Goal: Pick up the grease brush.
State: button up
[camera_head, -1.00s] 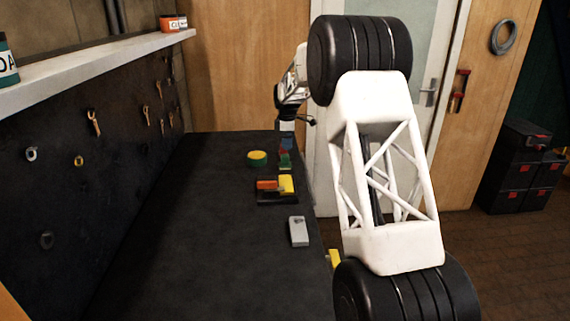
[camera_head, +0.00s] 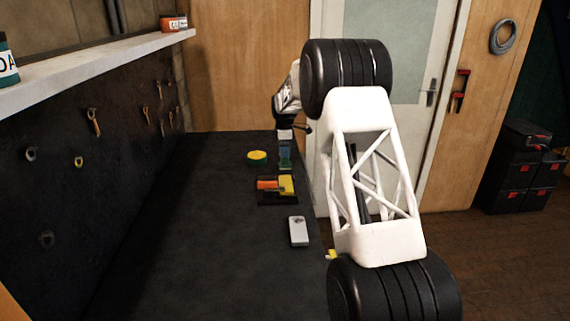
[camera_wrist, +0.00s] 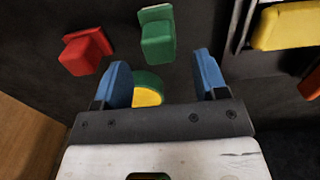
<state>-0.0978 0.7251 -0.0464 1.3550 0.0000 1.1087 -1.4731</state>
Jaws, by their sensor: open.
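Nothing in these frames shows clearly as a grease brush; I cannot tell which item it is. My gripper (camera_head: 286,160) is low over the far right part of the dark bench, and its two blue fingers stand apart in the wrist view (camera_wrist: 163,78). Nothing shows held between them. Ahead of the fingers in the wrist view are a green block-like piece (camera_wrist: 157,38) and, to its left, a red one (camera_wrist: 88,50). A green and yellow round piece (camera_wrist: 147,93) shows between the fingers, partly hidden by the gripper body.
The round yellow-topped piece (camera_head: 257,156) lies left of my gripper. Nearer is a dark tray (camera_head: 263,198) with an orange piece (camera_head: 268,184) and a yellow one (camera_head: 287,184). A pale grey box (camera_head: 298,232) lies nearer still. The bench's left side (camera_head: 190,240) is clear.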

aim_at(285, 160)
jog(key=shift+f, duration=0.35)
jog(key=shift+f, duration=0.15)
jog(key=shift+d+f, duration=0.15)
jog(key=shift+f, duration=2.35)
jog(key=shift+c, duration=0.2)
jog(key=c, duration=1)
